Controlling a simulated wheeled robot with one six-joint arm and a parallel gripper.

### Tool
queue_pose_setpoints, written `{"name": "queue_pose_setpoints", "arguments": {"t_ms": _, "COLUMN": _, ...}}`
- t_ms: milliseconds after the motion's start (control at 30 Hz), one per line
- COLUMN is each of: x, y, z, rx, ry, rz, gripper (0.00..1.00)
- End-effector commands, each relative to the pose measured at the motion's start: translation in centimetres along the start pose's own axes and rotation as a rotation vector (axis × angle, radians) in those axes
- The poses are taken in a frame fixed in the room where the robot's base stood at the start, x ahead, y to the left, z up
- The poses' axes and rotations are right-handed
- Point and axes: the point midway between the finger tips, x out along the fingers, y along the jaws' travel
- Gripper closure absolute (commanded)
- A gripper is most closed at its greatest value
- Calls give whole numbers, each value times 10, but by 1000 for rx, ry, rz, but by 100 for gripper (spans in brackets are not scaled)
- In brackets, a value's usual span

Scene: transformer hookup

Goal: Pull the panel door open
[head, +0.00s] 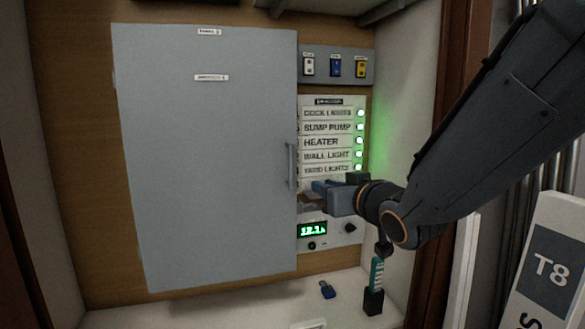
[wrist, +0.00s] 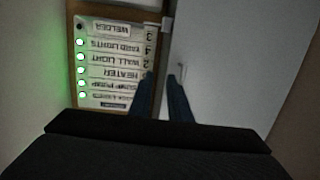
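The grey panel door (head: 205,150) fills the left of the head view and looks shut or nearly so. Its slim vertical handle (head: 291,166) is near the right edge. My gripper (head: 316,187) reaches in from the right, its fingers just right of the handle's lower end. In the wrist view the door (wrist: 225,60) is on the right and the handle (wrist: 183,71) shows by the right fingertip. My gripper (wrist: 161,80) has its two fingers apart, with nothing seen between them. I cannot tell whether a finger touches the handle.
A label board (head: 328,142) with several green lights is right of the door, below a switch strip (head: 336,67). A lit display (head: 312,230) is beneath. A T8 sign (head: 552,272) stands at right.

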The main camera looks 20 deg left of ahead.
Motion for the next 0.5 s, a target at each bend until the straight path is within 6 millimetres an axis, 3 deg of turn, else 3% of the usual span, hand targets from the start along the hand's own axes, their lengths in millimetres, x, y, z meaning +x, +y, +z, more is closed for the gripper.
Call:
{"name": "queue_pose_setpoints", "arguments": {"t_ms": 100, "x": 5, "y": -30, "z": -29, "rx": -8, "ry": 103, "rz": -78, "gripper": 83}}
{"name": "queue_pose_setpoints", "arguments": {"t_ms": 200, "x": 7, "y": -41, "z": -40, "rx": -10, "ry": 140, "rz": -106, "gripper": 83}}
{"name": "queue_pose_setpoints", "arguments": {"t_ms": 500, "x": 39, "y": -46, "z": -47, "rx": -9, "ry": 144, "rz": -110, "gripper": 83}}
